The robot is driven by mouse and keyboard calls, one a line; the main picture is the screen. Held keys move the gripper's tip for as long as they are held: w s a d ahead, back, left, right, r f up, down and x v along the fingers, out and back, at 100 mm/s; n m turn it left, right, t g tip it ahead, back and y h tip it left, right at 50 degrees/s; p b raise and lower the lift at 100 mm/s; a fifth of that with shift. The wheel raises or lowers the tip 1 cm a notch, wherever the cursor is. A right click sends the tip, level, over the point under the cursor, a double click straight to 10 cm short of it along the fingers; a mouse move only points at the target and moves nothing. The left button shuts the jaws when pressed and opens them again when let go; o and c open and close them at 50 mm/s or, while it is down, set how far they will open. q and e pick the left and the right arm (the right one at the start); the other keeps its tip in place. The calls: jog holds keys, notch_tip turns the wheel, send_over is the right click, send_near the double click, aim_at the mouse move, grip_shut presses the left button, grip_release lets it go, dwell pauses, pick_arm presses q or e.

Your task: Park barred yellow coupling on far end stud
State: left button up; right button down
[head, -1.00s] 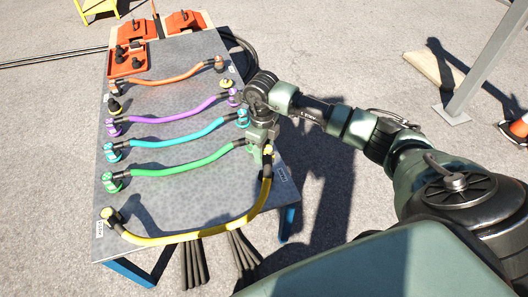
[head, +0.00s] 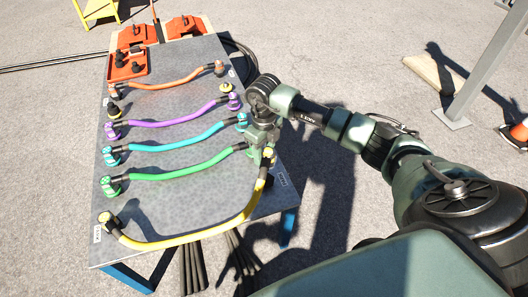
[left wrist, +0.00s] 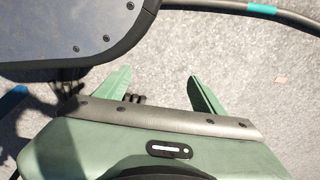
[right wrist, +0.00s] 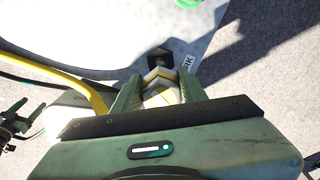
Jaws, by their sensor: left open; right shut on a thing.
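A yellow cable (head: 190,239) bows along the near end of the table. Its right end has a yellow coupling (right wrist: 162,88) with pale bars. My right gripper (head: 264,157) is shut on this coupling above the table's right edge; the fingers also show around it in the right wrist view (right wrist: 159,98). A dark stud-like piece (right wrist: 158,58) shows just beyond the coupling, beside a PARK label (right wrist: 187,63); whether they touch is unclear. The cable's other yellow coupling (head: 106,218) is at the near left corner. My left gripper (left wrist: 162,90) is open and empty over the ground.
Green (head: 180,168), cyan (head: 180,142), purple (head: 175,117) and orange (head: 170,84) cables cross the table (head: 185,200) farther back. A black piece with yellow (head: 113,109) is at the left edge, a yellow-topped piece (head: 226,88) at the right. A red tray (head: 126,68) stands at the far left.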

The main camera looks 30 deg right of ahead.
aim_at(264, 176)
jog(key=shift+f, duration=0.3)
notch_tip(264, 176, down, 4)
jog(key=b, duration=0.3)
jog(key=shift+r, duration=0.15)
notch_tip(264, 176, down, 4)
jog(key=b, duration=0.3)
jog(key=shift+f+b, duration=0.2)
jog(key=shift+b, duration=0.15)
pick_arm(q)
jog(key=w+r, duration=0.2)
jog(key=r, duration=0.8)
jog(key=w+r+t, duration=0.1)
jog(key=w+r, duration=0.2)
jog(key=r, duration=0.8)
jog(key=shift+w+d, duration=0.25)
jog(key=shift+r, duration=0.2)
pick_arm(e)
jog(key=shift+w, duration=0.15)
